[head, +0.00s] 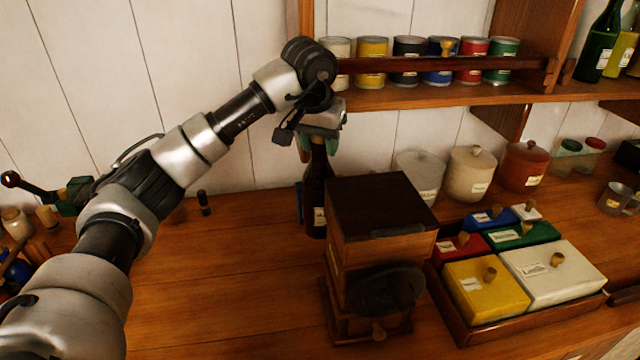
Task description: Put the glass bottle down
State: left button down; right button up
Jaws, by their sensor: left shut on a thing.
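A dark brown glass bottle (316,190) with a pale label stands upright in the middle of the head view, behind and left of a wooden box-shaped grinder (383,235). My left gripper (317,140) comes down from above and is shut on the bottle's neck. The grinder hides part of the bottle's right side and its lower right edge. I cannot tell whether the bottle's base touches the counter (215,285). My right gripper is not in view.
A tray (470,335) of coloured lidded boxes sits right of the grinder. Lidded jars (471,172) stand behind. A shelf (440,96) with several tins and green bottles (598,45) is above. The counter left of the grinder is largely clear.

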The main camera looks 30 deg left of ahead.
aim_at(320, 186)
pick_arm(q)
notch_tip(320, 186, down, 6)
jog(key=shift+f+p, duration=0.2)
jog(key=shift+p, duration=0.8)
notch_tip(320, 186, down, 3)
jog(key=shift+p, duration=0.65)
jog(key=shift+f, duration=0.45)
jog(key=shift+f, duration=0.1)
jog(key=c, duration=1)
grip_release()
jog(key=shift+f, duration=0.1)
jog(key=o, duration=0.4)
